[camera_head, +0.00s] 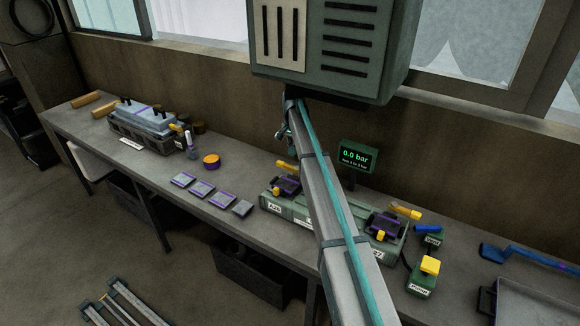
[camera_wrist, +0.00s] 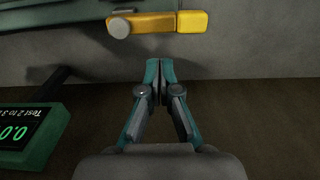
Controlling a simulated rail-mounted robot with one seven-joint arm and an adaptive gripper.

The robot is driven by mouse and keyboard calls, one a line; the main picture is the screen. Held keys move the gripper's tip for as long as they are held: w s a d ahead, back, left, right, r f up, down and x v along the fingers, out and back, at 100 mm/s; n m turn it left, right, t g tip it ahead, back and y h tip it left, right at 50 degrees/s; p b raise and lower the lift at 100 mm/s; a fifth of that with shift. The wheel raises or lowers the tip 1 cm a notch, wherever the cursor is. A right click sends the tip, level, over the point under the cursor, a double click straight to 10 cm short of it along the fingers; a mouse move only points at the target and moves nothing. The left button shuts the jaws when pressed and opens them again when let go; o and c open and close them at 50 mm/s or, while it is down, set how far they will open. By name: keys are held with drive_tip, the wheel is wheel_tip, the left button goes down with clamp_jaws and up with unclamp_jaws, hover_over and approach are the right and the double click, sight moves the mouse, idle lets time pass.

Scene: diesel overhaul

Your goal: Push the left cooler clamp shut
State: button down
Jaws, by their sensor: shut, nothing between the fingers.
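The left cooler clamp (camera_head: 287,186) is a dark block with purple edges on the left part of a long green cooler fixture (camera_head: 296,215). Its orange-yellow handle (camera_head: 288,167) sticks out at the back, partly near my arm. In the wrist view a yellow handle (camera_wrist: 155,22) with a grey round knob crosses the top. My gripper (camera_wrist: 160,68) is shut and empty, its teal fingertips together just short of that handle, with a visible gap. In the head view my gripper (camera_head: 285,136) is small, beyond the clamp near the wall. I cannot tell the clamp's exact angle.
The right clamp (camera_head: 385,225) sits on the same fixture, beyond my arm. A display (camera_head: 357,156) reading 0.0 bar stands behind it. A pump box (camera_head: 422,281) is at right. Several small plates (camera_head: 202,188) lie to the left. A green cabinet (camera_head: 340,50) hangs above.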

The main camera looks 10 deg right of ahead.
sight(291, 168)
drive_tip(key=shift+f, duration=0.2)
drive_tip(key=shift+f, duration=0.35)
drive_tip(key=shift+f+b, duration=0.3)
drive_tip(key=shift+f, duration=0.05)
drive_tip(key=shift+f, duration=0.35)
drive_tip(key=shift+f+b, duration=0.65)
drive_tip(key=shift+f, duration=1)
drive_tip(key=shift+f, duration=0.35)
drive_tip(key=shift+f+b, duration=0.65)
drive_tip(key=shift+f, duration=1)
drive_tip(key=shift+r, duration=0.2)
drive_tip(key=shift+s+a, duration=0.2)
drive_tip(key=shift+s, duration=0.05)
